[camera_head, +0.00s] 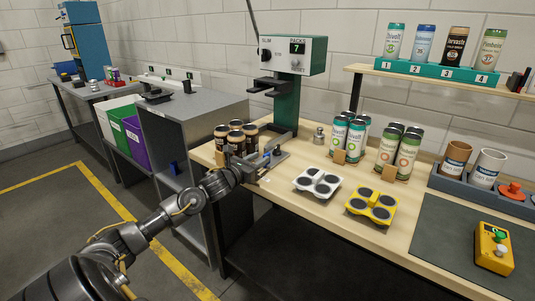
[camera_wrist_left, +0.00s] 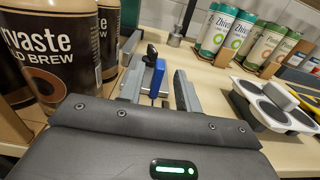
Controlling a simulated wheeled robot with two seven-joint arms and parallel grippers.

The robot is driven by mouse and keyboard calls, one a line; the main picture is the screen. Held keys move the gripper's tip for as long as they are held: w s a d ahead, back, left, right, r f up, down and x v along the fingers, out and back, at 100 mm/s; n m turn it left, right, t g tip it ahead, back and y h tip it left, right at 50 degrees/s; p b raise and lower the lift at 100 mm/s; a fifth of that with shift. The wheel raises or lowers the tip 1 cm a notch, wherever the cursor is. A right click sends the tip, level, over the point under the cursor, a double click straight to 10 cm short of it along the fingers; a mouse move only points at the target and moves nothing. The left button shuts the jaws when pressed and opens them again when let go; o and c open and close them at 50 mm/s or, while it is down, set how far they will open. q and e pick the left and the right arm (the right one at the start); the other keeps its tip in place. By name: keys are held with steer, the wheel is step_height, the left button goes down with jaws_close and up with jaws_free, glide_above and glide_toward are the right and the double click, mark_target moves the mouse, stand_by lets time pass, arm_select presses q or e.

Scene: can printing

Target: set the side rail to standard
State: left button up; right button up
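A grey metal side-rail fixture (camera_head: 272,160) sits on the bench beside the brown cold brew cans (camera_head: 236,138). A small blue lever (camera_head: 277,150) stands on it. In the left wrist view the blue lever (camera_wrist_left: 157,78) is upright, with a black knob (camera_wrist_left: 151,52) behind it. My left gripper (camera_head: 247,167) is at the bench's front edge, close to the fixture. In the left wrist view its two fingers (camera_wrist_left: 158,88) are apart, with the blue lever in the gap between them; I cannot tell whether they touch it. The rail's setting marks are not readable. My right gripper is not in view.
A green press (camera_head: 287,95) with a display reading 7 stands behind the fixture. White (camera_head: 317,184) and yellow (camera_head: 371,206) four-cup holders lie to the right. Grouped cans (camera_head: 348,138) stand behind them. Cold brew cans stand close to my left gripper's left side.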

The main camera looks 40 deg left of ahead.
mark_target(264, 156)
arm_select(q)
steer(key=shift+w, duration=2.4)
jaws_close()
